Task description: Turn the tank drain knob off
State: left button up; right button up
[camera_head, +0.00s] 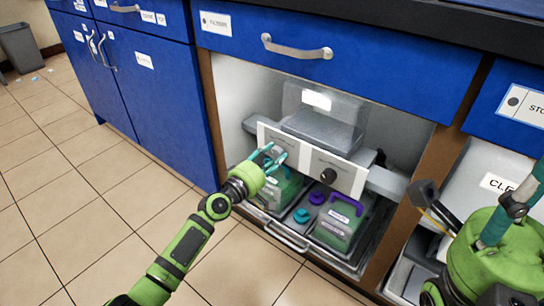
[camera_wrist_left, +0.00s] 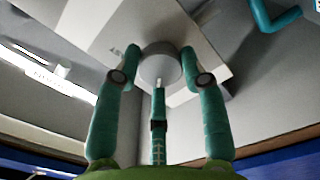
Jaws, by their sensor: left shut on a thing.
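A white control panel (camera_head: 345,172) sits inside the open bay under the blue drawer. It carries a black knob (camera_head: 328,175) on its right half and a round grey knob (camera_wrist_left: 160,66) on its left half. My left gripper (camera_head: 275,156) is at the left knob, its teal fingers shut around it. In the left wrist view, two fingers flank the grey knob and a third comes up from below. The panel lettering is partly hidden and too small to read. My right gripper (camera_head: 480,190) is at the right edge, near the camera and partly cut off, its fingers apart and empty.
Below the panel, a tray (camera_head: 286,238) holds green-labelled containers, one with a purple handle (camera_head: 346,204), plus small purple and teal caps. Wooden cabinet posts (camera_head: 421,175) bound the bay. A blue drawer (camera_head: 330,70) overhangs it.

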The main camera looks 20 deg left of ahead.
pick_arm(q)
jog(key=shift+s+d+f+n, duration=0.1)
jog(key=shift+d+f+n, duration=0.2)
jog(key=shift+n, duration=0.2)
jog(key=o, duration=1.1)
jog(key=shift+o, duration=0.2)
jog(key=shift+r, duration=0.15)
jog(key=shift+a, duration=0.15)
jog(key=v, duration=1.2)
jog(key=shift+r, duration=0.1)
